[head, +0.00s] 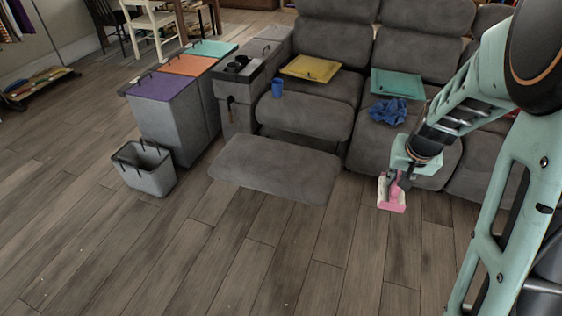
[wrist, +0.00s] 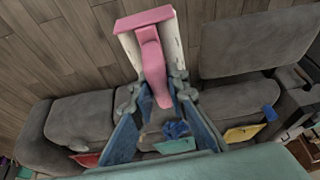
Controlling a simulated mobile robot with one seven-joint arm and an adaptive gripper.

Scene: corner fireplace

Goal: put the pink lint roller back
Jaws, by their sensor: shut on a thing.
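The pink lint roller (head: 392,198) with its white roll is in my gripper (head: 397,177), held in front of the grey sofa (head: 320,95), above the wood floor. In the wrist view my gripper (wrist: 166,98) has its fingers on either side of the pink handle (wrist: 153,62). The white roll shows on both sides of the pink frame, at the far end from my gripper. The frames do not mark a place for the roller.
Left of the sofa are grey boxes with purple (head: 163,87), orange (head: 188,65) and teal (head: 213,48) lids. An open grey basket (head: 150,174) stands on the floor before them. Yellow (head: 311,68) and teal (head: 397,84) flat items, a blue cup (head: 277,87) and blue cloth (head: 388,111) lie on the sofa. The front floor is clear.

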